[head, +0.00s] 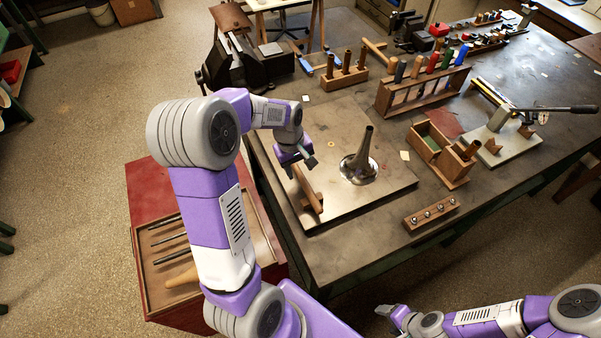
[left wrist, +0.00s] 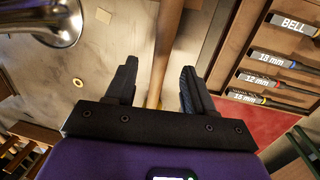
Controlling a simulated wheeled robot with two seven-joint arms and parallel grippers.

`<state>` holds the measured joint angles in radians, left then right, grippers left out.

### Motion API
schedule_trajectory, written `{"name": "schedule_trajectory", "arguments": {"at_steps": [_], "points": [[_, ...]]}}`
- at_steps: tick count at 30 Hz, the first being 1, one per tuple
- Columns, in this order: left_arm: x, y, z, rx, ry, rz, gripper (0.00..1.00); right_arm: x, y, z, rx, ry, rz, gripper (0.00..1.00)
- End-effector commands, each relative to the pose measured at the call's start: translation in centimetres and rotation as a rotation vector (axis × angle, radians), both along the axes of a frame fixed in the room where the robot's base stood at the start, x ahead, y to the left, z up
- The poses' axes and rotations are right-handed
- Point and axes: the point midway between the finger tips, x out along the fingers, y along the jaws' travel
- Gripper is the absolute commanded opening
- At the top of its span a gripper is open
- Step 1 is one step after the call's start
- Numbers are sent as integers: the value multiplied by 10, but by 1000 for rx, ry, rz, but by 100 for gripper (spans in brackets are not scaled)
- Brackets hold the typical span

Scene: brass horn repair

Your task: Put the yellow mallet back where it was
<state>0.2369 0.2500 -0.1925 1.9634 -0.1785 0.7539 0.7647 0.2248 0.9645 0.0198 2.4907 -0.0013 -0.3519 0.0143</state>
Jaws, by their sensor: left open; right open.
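A mallet-like tool with a tan wooden handle (head: 308,190) lies along the left edge of the steel plate (head: 345,120) on the bench. Its yellow head cannot be made out clearly. My left gripper (head: 298,158) is open above its far end. In the left wrist view the handle (left wrist: 166,45) runs between the two open fingers (left wrist: 157,85), apart from both, and the gripper body hides its near end. My right gripper (head: 385,311) is open and empty, low at the front, clear of the bench.
An open drawer (head: 150,290) of the red cabinet holds dark rods and a tan-handled tool. Wooden tool racks (head: 420,92), a divided box (head: 440,155) and a vise (head: 250,65) surround the plate.

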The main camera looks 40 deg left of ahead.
Motion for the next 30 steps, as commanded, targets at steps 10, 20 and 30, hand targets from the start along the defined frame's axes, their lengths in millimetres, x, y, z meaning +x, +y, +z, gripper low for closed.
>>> {"name": "schedule_trajectory", "arguments": {"at_steps": [10,20,30], "points": [[-6,8,64,1,-2,0,53,0,0,10,0,0,0,66],[-7,9,72,0,1,0,53,0,0,11,0,0,0,66],[-7,9,72,0,1,0,53,0,0,11,0,0,0,66]]}}
